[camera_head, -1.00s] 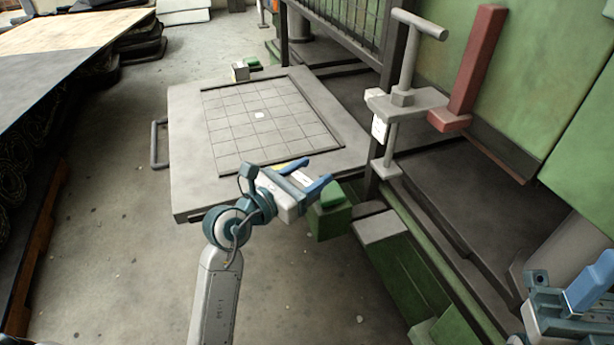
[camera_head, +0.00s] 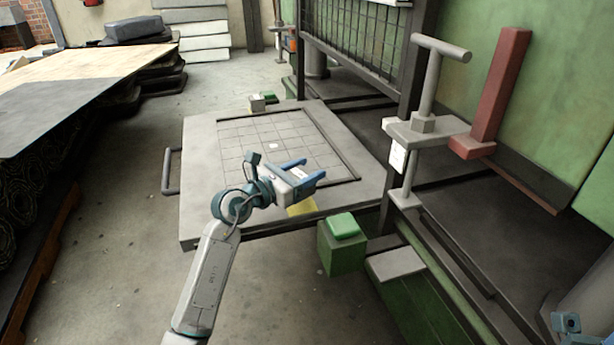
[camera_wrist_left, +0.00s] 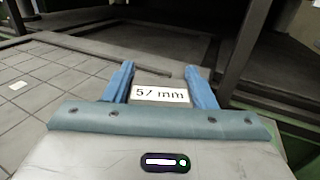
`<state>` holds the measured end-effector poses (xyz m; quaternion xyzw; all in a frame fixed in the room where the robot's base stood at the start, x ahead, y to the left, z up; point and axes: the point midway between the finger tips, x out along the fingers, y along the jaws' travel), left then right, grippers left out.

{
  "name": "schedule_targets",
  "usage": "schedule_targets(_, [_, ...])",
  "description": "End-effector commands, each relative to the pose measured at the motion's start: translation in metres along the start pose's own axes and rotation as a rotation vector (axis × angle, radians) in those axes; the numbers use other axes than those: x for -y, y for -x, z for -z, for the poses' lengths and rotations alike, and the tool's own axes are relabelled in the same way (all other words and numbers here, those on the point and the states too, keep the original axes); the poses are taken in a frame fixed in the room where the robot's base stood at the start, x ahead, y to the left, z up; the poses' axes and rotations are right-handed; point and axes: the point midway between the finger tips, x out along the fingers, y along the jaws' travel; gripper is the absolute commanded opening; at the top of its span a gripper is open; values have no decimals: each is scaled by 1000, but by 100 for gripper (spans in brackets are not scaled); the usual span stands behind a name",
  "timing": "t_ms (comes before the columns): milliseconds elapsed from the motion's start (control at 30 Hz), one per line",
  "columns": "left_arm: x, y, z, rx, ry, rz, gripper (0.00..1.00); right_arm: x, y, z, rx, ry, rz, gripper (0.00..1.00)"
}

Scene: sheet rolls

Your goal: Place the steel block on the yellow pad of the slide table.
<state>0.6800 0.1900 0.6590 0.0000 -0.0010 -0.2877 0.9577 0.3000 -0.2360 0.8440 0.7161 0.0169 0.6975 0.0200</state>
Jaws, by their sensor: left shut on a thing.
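The slide table (camera_head: 205,200) is a grey plate with a gridded top. Its yellow pad (camera_head: 302,208) lies near the front edge, partly hidden by my left gripper. My left gripper (camera_head: 305,170) is shut on the steel block (camera_head: 298,173), and shows just beyond the pad in the head view; its height above the table is unclear. In the left wrist view the block (camera_wrist_left: 158,82) sits between the blue fingers, with a white "57 mm" label. Only a small teal part of my right arm shows at the lower right; its fingers are out of frame.
A green post with a bright green cap (camera_head: 343,226) stands by the table's front right corner. A grey clamp with a T-handle (camera_head: 425,125) and a red bar (camera_head: 490,95) stand at right. A small pale block (camera_head: 256,103) sits at the table's back edge.

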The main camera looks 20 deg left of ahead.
Motion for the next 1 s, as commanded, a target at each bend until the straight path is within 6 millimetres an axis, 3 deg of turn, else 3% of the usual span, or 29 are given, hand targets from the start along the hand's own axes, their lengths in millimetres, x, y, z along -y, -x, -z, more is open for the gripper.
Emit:
schedule_targets(33, [1, 0, 12, 2, 3, 1, 0, 0, 8, 0, 0, 2, -2, 36])
schedule_targets(167, [1, 0, 26, 4, 0, 0, 0, 1, 13, -2, 2, 9, -10, 36])
schedule_targets(600, [1, 0, 30, 4, 0, 0, 0, 0, 8, -2, -16, 15, -26, 36])
schedule_targets(633, [1, 0, 33, -3, 3, 0, 57, 0, 8, -2, -16, 15, -25, 36])
schedule_targets(700, [1, 0, 33, -3, 2, 0, 70, 0, 8, -2, -14, 15, -24, 36])
schedule_targets(1000, [1, 0, 32, -3, 2, 0, 73, 1, 10, -2, -8, 14, -17, 36])
